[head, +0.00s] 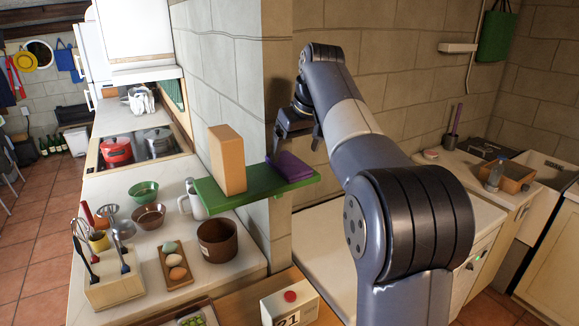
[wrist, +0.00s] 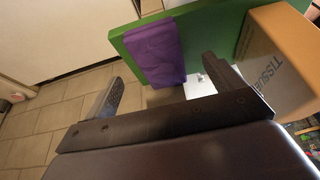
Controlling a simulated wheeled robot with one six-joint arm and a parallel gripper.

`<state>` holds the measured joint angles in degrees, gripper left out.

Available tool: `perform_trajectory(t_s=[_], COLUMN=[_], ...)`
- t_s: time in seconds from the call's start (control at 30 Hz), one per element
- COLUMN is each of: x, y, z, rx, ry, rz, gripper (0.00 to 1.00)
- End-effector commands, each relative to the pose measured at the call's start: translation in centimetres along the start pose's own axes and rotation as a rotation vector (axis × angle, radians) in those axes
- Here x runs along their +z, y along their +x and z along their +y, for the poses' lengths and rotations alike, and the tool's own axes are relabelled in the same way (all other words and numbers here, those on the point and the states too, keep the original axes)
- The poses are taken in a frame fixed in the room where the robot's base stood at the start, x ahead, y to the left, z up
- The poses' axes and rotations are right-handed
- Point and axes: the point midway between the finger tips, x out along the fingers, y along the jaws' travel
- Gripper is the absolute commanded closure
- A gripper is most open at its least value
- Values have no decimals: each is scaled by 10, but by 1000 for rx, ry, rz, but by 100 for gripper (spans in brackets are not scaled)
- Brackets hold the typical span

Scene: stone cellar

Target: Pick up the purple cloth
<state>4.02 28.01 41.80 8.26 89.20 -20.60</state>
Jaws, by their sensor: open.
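The purple cloth (head: 290,167) lies folded on the right end of a green shelf (head: 222,203) that juts from the stone pillar. In the wrist view the cloth (wrist: 155,52) lies against the green board (wrist: 199,50), ahead of the fingers. My gripper (head: 295,150) is at the cloth's end of the shelf in the head view, close to the cloth. In the wrist view my gripper (wrist: 162,88) is open, its two fingers apart with nothing between them. Whether a finger touches the cloth I cannot tell.
An orange-tan box (head: 227,160) stands upright on the shelf left of the cloth; in the wrist view this box (wrist: 275,65) is close to the right finger. The stone pillar (head: 232,95) rises behind the shelf. Below is a counter with a brown pot (head: 217,240) and an egg tray (head: 174,266).

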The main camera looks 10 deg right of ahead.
Motion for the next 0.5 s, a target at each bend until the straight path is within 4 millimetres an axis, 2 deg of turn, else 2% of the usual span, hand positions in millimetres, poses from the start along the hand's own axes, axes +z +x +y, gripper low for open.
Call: perform_trajectory(t_s=[0.13,0.33,0.5], x=[1,2,2], y=[12,42,53], z=[1,3,3], rx=[-1,-1,0], ry=[0,0,0], rz=[-3,-4,-1], gripper=[11,11,11])
